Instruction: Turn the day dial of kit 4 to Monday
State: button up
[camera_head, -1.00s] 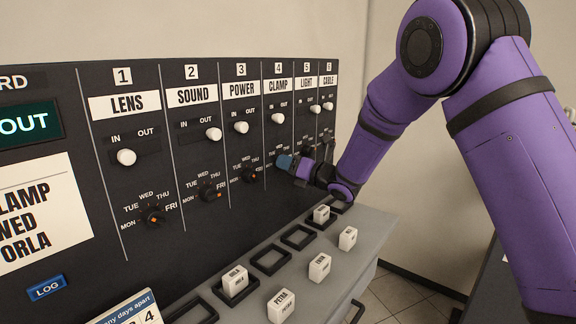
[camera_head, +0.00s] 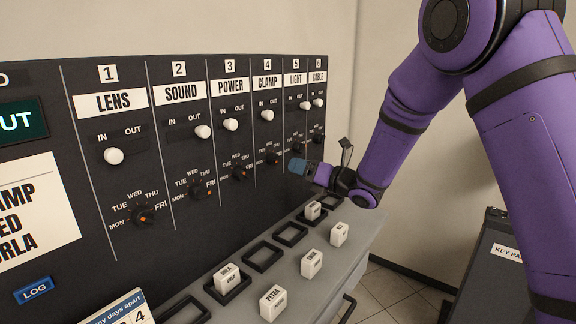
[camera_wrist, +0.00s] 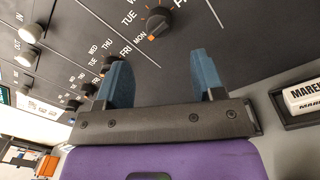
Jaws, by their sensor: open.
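The day dial of kit 4 (camera_head: 273,157), a dark knob, sits low in the CLAMP column. In the wrist view the nearest dial (camera_wrist: 157,22) appears to be this one; its orange mark lies on the side of the MON label and looks aimed at it. My gripper (camera_head: 292,166) is open, with blue fingers, just right of the kit 4 dial in the head view and apart from it. In the wrist view the gap between the fingers (camera_wrist: 161,80) is empty.
The kit 3 dial (camera_head: 240,172) is to the left and the kit 5 dial (camera_head: 298,145) to the right, close to my gripper. White IN/OUT knobs, such as kit 4's (camera_head: 267,115), stick out above. A grey ledge (camera_head: 345,262) below holds white name blocks and black frames.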

jog(key=shift+v, duration=1.45)
jog(key=shift+d, duration=0.15)
jog(key=s+d+r+m+t+h, duration=0.2)
jog(key=d+r+m+t+h, duration=0.1)
jog(key=d+r+m+h, duration=0.75)
jog(key=s+d+r+m+g+h, duration=0.1)
jog(key=s+d+r+m+h, duration=0.1)
jog(key=s+d+m, duration=0.85)
jog(key=s+d+f+m+g+h, duration=0.2)
jog(key=s+m+g, duration=0.5)
jog(key=s+m, duration=1.2)
jog(key=s, duration=0.7)
jog(key=shift+s+g, duration=0.2)
jog(key=shift+g, duration=0.1)
